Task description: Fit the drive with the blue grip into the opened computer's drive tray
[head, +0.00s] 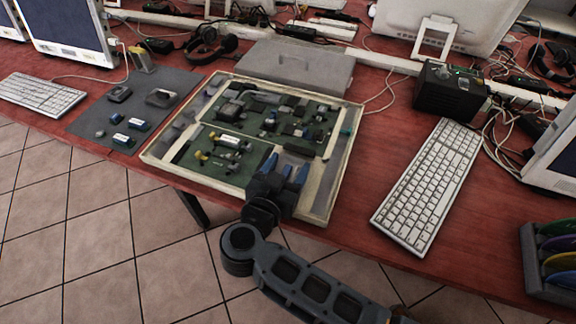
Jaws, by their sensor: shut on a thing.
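The opened computer (200,182) lies flat on the red table, a shallow cream-rimmed case with green boards and parts inside. My gripper (285,166) is over its front right part, its fingers pointing into the case. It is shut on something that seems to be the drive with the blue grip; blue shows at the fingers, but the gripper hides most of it. A grey part (299,150) just beyond the fingers may be the drive tray. I cannot tell whether the held thing touches it.
A grey mat (85,124) with several small parts lies left of the case. The removed-looking grey panel (297,67) lies behind it. A white keyboard (428,185), black box (449,92) and loose cables are to the right. Bare table separates case and keyboard.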

